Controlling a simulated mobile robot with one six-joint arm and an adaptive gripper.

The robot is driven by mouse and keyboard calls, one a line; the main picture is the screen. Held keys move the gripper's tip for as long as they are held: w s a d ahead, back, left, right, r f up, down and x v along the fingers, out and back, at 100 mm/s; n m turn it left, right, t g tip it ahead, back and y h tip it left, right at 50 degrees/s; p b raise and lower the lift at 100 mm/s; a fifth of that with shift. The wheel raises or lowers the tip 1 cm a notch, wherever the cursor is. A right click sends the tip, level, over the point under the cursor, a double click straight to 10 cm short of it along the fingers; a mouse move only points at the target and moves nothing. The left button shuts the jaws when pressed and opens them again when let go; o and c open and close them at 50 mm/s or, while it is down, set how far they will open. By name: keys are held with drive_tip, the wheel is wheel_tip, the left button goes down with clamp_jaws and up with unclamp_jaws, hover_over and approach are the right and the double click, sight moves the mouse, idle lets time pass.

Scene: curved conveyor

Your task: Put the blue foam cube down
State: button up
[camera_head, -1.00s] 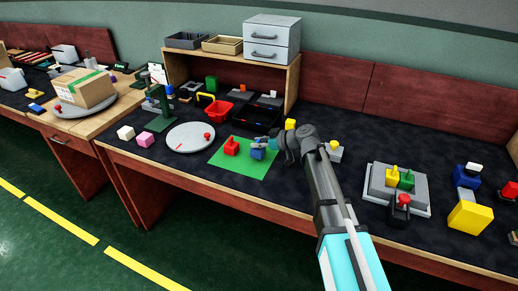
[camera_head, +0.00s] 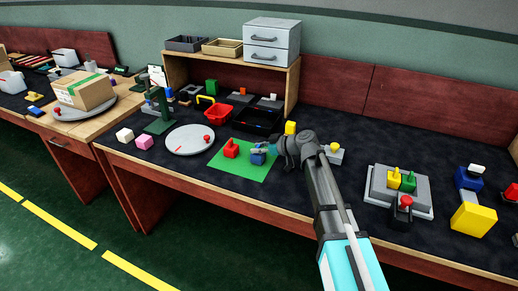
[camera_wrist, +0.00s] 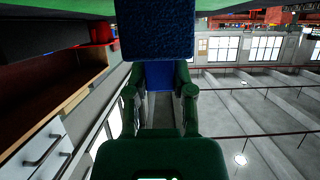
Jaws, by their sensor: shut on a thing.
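The blue foam cube (camera_head: 257,159) is at the right part of the green mat (camera_head: 240,172), in the head view. My gripper (camera_head: 263,150) reaches in from the right and is shut on it. In the wrist view the cube (camera_wrist: 158,28) fills the top middle, with blue also between the green fingers of my gripper (camera_wrist: 158,78). The cube is at or just above the mat; I cannot tell whether it touches. Its far side is hidden.
A red block with a knob (camera_head: 231,148) stands on the mat close left of the cube. A round grey plate (camera_head: 190,139) lies further left. A yellow block (camera_head: 290,128) stands behind my wrist. The mat's front part is clear.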

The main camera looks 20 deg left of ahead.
drive_tip(key=shift+s, duration=0.1)
drive_tip(key=o, duration=0.8)
drive_tip(key=shift+f, duration=0.1)
drive_tip(key=shift+c, duration=0.2)
drive_tip(key=shift+s, duration=0.1)
drive_tip(key=shift+r+p, duration=0.5)
drive_tip(key=shift+p, duration=0.1)
drive_tip(key=shift+d+r, duration=0.25)
drive_tip(key=p+v, duration=0.4)
drive_tip(key=v, duration=0.7)
drive_tip(key=shift+d+p, duration=0.2)
drive_tip(key=shift+p, duration=0.15)
